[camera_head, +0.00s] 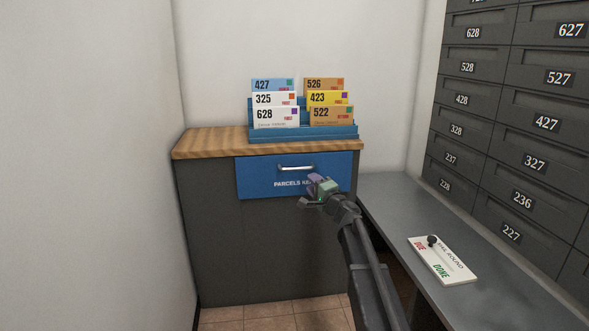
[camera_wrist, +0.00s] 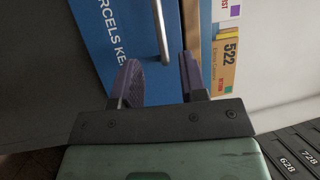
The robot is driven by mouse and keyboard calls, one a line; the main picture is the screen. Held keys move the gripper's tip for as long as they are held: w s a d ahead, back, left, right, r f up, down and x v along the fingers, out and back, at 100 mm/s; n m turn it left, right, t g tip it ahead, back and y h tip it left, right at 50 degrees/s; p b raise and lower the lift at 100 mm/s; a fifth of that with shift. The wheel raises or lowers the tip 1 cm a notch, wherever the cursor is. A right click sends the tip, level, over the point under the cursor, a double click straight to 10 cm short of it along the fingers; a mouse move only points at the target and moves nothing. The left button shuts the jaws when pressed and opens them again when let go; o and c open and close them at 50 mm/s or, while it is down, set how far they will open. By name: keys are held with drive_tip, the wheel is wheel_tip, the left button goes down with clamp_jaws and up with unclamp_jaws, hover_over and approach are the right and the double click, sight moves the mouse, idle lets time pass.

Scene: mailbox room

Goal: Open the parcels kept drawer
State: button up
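The parcels kept drawer (camera_head: 262,182) has a blue front with white lettering, set in a dark cabinet under a wooden top. It looks closed. Its silver bar handle (camera_head: 296,168) runs across the upper part of the front. My gripper (camera_head: 318,184) is in front of the drawer's right half, just below and right of the handle, covering the end of the label. In the wrist view the drawer front (camera_wrist: 108,40) and the handle (camera_wrist: 161,30) appear turned sideways. The handle's near end reaches toward the gap between my two open fingers (camera_wrist: 160,72). I see no grip on it.
A blue rack (camera_head: 300,134) of numbered letters stands on the wooden top (camera_head: 210,142). At right, a grey counter (camera_head: 400,215) holds a mail round board (camera_head: 445,262) with a black knob. Numbered mailboxes (camera_head: 534,163) line the right wall. Floor left of my arm is clear.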

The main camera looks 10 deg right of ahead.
sight(296, 169)
drive_tip(key=p+x, duration=0.1)
drive_tip(key=x, duration=0.9)
drive_tip(key=shift+w+a+p, duration=0.2)
drive_tip(key=shift+w+p, duration=0.15)
drive_tip(key=shift+p, duration=0.05)
clamp_jaws()
